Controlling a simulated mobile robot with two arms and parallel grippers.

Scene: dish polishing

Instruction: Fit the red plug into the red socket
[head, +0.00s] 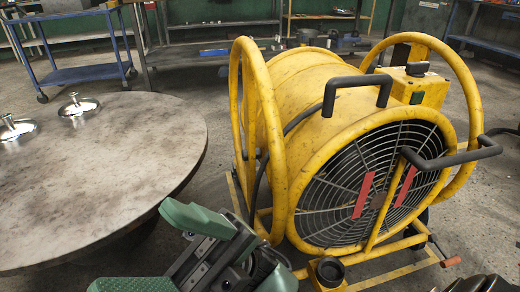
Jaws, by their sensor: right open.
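I see no red plug and no red socket in the head view. My right gripper (150,248), with green fingers and a dark metal body, is at the bottom, left of centre. Its fingers are apart and nothing shows between them. It is in front of the round table's near right edge and left of the yellow fan's lower frame. Its lower part is cut off by the picture's edge. My left gripper is not in view.
A large yellow drum fan (290,95) with tubular hoops and black handles fills the centre and right. A round worn table (90,170) bears two shiny metal lids (80,106) at left. A blue cart (80,74) and workbenches stand behind. Grey floor lies between.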

